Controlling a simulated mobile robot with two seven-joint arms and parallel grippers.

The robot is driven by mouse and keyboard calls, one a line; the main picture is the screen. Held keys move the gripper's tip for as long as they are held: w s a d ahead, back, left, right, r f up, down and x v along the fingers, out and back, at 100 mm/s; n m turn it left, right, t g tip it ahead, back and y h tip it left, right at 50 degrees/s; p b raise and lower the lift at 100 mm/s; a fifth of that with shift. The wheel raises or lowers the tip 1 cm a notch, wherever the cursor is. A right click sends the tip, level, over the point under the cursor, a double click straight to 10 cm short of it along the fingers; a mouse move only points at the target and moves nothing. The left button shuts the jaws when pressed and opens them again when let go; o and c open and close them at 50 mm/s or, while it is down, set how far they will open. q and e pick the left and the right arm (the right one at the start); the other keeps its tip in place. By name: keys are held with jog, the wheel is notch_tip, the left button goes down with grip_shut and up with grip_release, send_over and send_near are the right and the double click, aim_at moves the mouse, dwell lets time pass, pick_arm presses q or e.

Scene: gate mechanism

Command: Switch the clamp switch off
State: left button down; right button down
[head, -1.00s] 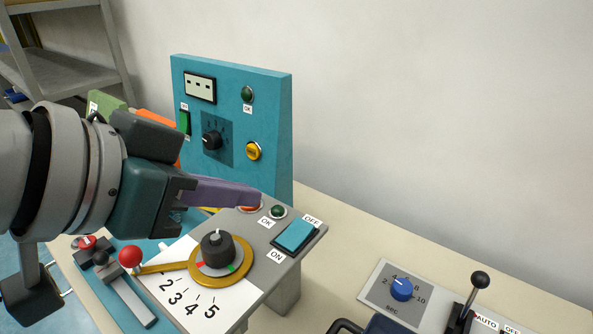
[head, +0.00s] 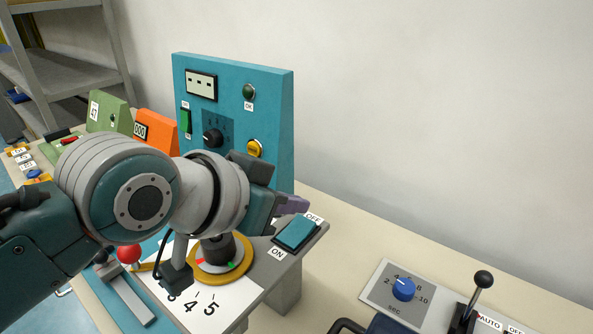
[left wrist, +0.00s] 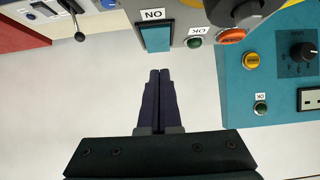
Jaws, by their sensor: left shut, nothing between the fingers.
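The blue rocker switch (head: 296,234) sits at the right end of the grey panel (head: 262,262), with an OFF label (head: 314,219) at its far end and an ON label (head: 278,253) at its near end. Which end is pressed is not clear. My left gripper (head: 304,204) is shut and empty, its purple fingers just beyond the switch near the OFF end, partly hidden behind the wrist. The left wrist view shows the switch (left wrist: 156,38) straight ahead of the shut fingertips (left wrist: 160,73), with a small visible gap. My right gripper is out of view.
A black dial on a yellow ring (head: 221,272) lies below my wrist. The teal upright panel (head: 272,132) stands behind my gripper. A grey box with a blue knob (head: 403,289) and a black lever (head: 477,290) stand at the right. The table between is clear.

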aim_at(300, 225)
pick_arm(q)
jog(key=shift+w+d+f, duration=0.1)
jog(key=shift+f, duration=1.15)
jog(key=shift+w+d+g, duration=0.1)
jog(key=shift+w+g, duration=0.05)
jog(key=shift+g, duration=0.15)
jog(key=shift+f, duration=0.25)
jog(key=shift+w+d+r+b, duration=0.2)
jog(key=shift+w+d+b, duration=0.15)
jog(key=shift+w, duration=0.25)
